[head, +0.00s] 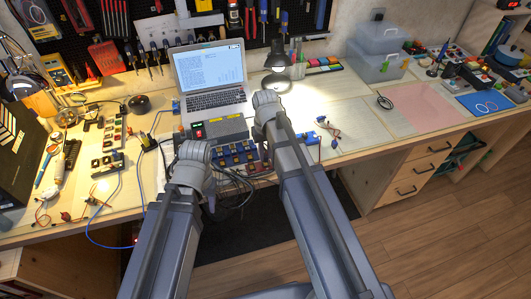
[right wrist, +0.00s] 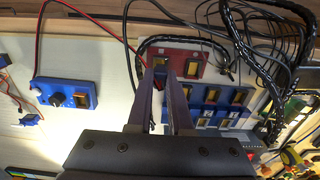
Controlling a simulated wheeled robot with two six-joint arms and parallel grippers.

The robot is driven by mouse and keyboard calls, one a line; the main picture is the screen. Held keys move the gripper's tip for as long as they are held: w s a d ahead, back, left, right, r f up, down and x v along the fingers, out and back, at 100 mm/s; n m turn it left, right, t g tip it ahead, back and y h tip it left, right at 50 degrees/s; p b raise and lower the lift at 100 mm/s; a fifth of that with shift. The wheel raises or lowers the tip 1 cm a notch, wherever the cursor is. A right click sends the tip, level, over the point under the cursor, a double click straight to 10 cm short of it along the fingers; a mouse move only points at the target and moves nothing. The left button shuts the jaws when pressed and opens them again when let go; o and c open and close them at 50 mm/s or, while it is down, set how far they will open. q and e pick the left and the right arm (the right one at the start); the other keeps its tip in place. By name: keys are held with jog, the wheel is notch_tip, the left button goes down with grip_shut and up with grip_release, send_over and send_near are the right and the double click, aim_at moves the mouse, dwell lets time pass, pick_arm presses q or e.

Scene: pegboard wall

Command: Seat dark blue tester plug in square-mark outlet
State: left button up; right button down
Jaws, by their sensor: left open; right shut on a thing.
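My right gripper (right wrist: 166,78) is shut on a small dark piece, mostly hidden between the fingertips, that appears to be the dark blue tester plug. The fingertips are at a red outlet block (right wrist: 178,53), over its left side in the right wrist view. I cannot tell whether the plug touches an outlet. Blue outlet blocks (right wrist: 208,113) are beside it; the bank also shows in the head view (head: 233,153). Square marks are too small to read. My left gripper (head: 193,152) is left of the bank, open, its fingers mostly hidden by its arm.
Black cables (right wrist: 235,35) loop around the outlets. A blue box with a knob (right wrist: 66,94) lies apart on the bench. A laptop (head: 210,80) stands behind the bank. The pink mat (head: 421,105) to the right is clear.

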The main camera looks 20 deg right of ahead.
aim_at(266, 154)
jog(key=shift+f+b, duration=0.9)
jog(key=shift+b, duration=0.05)
dwell(0.4)
jog(key=c, duration=0.8)
grip_release()
jog(key=shift+o, duration=0.2)
jog(key=shift+r, duration=0.15)
jog(key=shift+r+p, duration=2.4)
jog(key=shift+p, duration=0.15)
jog(key=s+a+n+h, duration=0.1)
jog(key=s+a+n, duration=0.2)
jog(key=s+a, duration=0.7)
jog(key=s, duration=0.4)
jog(key=shift+s+a+r, duration=0.15)
jog(key=shift+a+r, duration=0.1)
